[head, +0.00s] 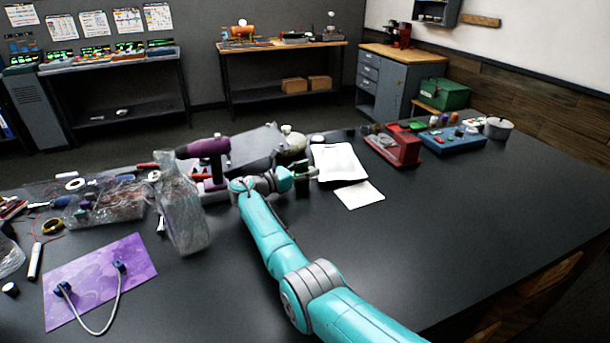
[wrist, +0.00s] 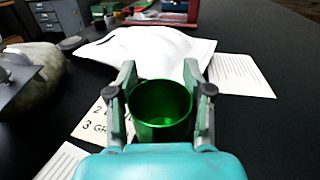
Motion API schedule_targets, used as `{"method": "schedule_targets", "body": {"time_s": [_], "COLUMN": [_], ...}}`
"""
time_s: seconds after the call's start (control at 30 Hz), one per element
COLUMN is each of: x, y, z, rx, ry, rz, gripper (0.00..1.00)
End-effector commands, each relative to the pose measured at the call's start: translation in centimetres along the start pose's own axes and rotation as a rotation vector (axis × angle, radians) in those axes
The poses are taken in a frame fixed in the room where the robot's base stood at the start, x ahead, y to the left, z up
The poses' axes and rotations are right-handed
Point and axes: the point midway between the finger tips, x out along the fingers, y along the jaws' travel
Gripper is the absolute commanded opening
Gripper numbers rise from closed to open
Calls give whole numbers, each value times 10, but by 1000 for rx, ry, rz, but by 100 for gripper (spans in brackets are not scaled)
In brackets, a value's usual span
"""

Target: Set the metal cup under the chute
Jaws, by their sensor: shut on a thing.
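A green metal cup (wrist: 160,108) is upright between the two fingers of my gripper (wrist: 160,75) in the wrist view, and its open top shows an empty inside. My gripper is shut on it, with a finger against each side. In the head view my gripper (head: 308,172) is over the black table, just left of the white papers, and the cup is mostly hidden there. A tilted grey plate (head: 262,146) stands left of my gripper, with a purple device (head: 205,150) beside it; I cannot tell whether the plate is the chute.
A clear plastic-wrapped block (head: 182,210) is to the left. A red device (head: 395,147) and blue tray (head: 450,140) stand farther right. The front right table is clear.

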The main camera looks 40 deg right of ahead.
Motion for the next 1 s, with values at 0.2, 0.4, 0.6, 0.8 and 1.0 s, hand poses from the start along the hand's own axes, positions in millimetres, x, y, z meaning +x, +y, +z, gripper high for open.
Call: {"method": "schedule_targets", "body": {"time_s": [0.2, 0.4, 0.6, 0.8, 1.0], "x": [0, 0, 0, 0, 0], "y": [0, -1, -2, -2, -2], "z": [31, 68, 92, 97, 97], "rx": [6, 4, 2, -1, 0], "ry": [0, 0, 0, 0, 0], "rz": [0, 0, 0, 0, 0], "gripper": [10, 10, 10, 10, 10]}}
